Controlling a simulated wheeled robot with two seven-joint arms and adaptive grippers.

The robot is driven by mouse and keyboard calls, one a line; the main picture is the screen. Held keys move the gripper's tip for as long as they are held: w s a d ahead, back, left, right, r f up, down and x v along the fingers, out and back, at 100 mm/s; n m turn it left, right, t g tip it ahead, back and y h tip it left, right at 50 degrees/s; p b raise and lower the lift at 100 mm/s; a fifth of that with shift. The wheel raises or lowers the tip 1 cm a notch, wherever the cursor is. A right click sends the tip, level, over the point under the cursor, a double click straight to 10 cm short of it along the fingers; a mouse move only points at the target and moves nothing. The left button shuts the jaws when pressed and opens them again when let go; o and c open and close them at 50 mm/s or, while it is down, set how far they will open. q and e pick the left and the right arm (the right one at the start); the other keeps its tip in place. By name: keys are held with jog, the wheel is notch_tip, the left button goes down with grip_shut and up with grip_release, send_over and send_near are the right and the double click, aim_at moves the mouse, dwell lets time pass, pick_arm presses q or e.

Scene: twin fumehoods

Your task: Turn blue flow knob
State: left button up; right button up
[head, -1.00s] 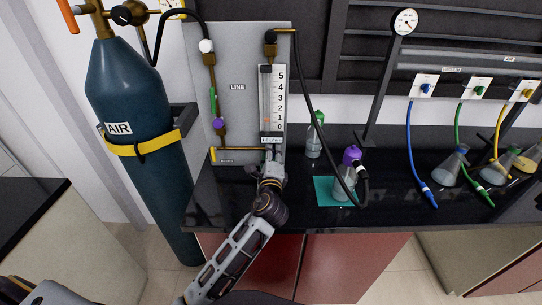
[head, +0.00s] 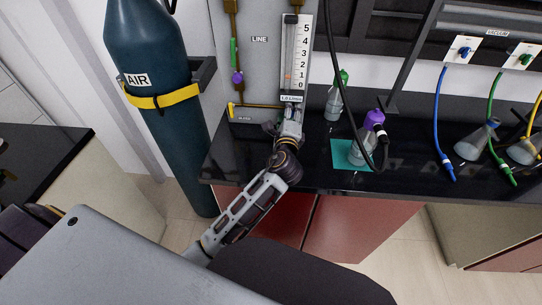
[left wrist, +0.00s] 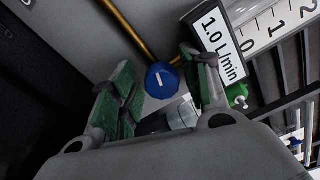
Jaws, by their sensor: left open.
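The blue flow knob (left wrist: 162,80) is round with a white mark and shows in the left wrist view, below the "1.0 L/min" display (left wrist: 219,45). My left gripper (left wrist: 157,62) is open, its green-padded fingers on either side of the knob; I cannot tell whether they touch it. In the head view, the left gripper (head: 290,114) is at the foot of the flowmeter (head: 297,55), where it hides the knob. The flowmeter has a scale from 0 to 5 and an orange mark near 1. My right gripper is not in view.
A dark AIR cylinder (head: 155,50) with a yellow strap stands left of the panel (head: 259,70). On the black bench (head: 320,165), a purple-capped bottle (head: 362,150) on a teal mat (head: 340,150) and a green-capped bottle (head: 334,105) stand right of the gripper. A black hose (head: 337,80) hangs nearby.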

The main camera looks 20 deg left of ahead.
pick_arm(q)
jog(key=shift+r+m, duration=0.2)
jog(key=shift+m, duration=0.3)
